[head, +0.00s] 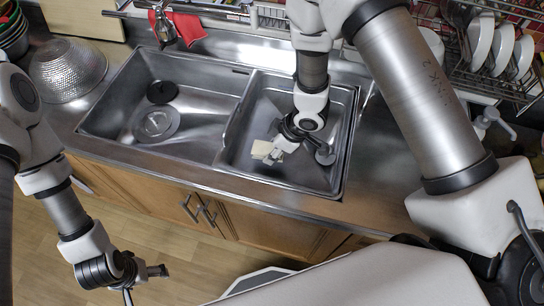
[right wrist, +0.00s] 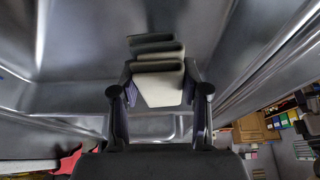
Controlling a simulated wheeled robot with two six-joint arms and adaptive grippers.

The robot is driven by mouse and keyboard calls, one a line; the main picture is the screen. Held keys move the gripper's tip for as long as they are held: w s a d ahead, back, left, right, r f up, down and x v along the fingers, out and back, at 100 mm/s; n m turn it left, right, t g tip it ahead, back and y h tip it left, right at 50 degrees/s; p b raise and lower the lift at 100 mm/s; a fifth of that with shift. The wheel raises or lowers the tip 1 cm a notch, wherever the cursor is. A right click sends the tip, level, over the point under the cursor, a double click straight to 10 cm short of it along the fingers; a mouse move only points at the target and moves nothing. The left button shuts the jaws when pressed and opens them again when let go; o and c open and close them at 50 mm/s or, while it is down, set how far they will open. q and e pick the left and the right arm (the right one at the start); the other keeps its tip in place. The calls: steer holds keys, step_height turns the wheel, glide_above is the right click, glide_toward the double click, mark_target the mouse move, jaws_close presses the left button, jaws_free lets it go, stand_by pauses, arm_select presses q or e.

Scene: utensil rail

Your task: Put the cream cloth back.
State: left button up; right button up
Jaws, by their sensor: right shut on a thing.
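The cream cloth (head: 263,149) is in the right basin of the steel sink (head: 228,135). My right gripper (head: 280,147) reaches down into that basin and is shut on the cloth. In the right wrist view the folded cloth (right wrist: 160,88) sits between the two fingers, its folds stacked beyond the fingertips. I cannot tell whether the cloth touches the basin floor. A red cloth (head: 188,28) hangs over the rail (head: 215,12) behind the sink. My left gripper (head: 143,282) is empty, with its fingers apart, over the floor in front of the cabinets.
A metal colander (head: 68,70) stands left of the sink. A dish rack with white plates (head: 502,48) is at the back right, with a soap dispenser (head: 492,119) below it.

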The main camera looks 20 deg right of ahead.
steer(key=shift+s+f, duration=0.1)
steer(key=shift+f, duration=1.7)
steer(key=o, duration=1.1)
steer(key=shift+d, duration=0.1)
steer(key=v, duration=1.2)
steer(key=shift+r, duration=0.15)
